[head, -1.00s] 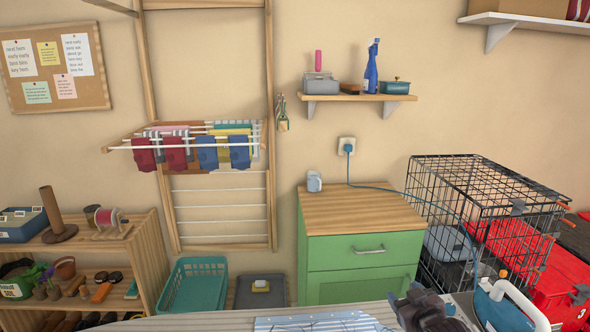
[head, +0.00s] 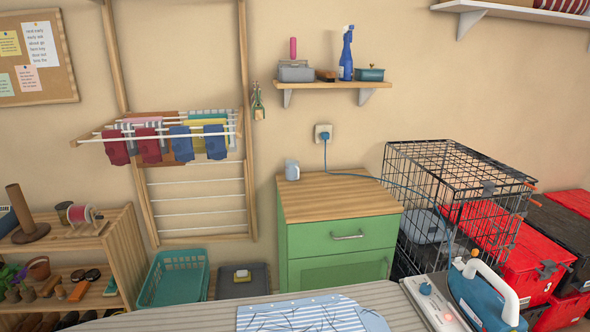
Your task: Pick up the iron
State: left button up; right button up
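The iron (head: 481,293) is at the lower right of the head view. It has a teal-blue body and a white handle, and its lower end is cut off by the frame edge. It is on a pale rest with small orange and red parts (head: 437,301) at the right end of the grey ironing board (head: 408,318). A blue cord runs from the wall socket (head: 323,132) down past the cage to the iron's area. A blue striped cloth (head: 305,313) lies on the board left of the iron. Neither of my grippers shows now.
A green cabinet (head: 340,240) with a wooden top and a mug (head: 292,170) stands behind the board. A black wire cage (head: 455,180) and red totes (head: 530,265) stand at the right. A teal basket (head: 174,279) and wooden shelf (head: 120,245) are at the left.

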aim_at(484, 309)
jog(key=k+l+z, duration=0.1)
jog(key=l+z, duration=0.75)
jog(key=k+l, duration=0.05)
jog(key=l, duration=0.05)
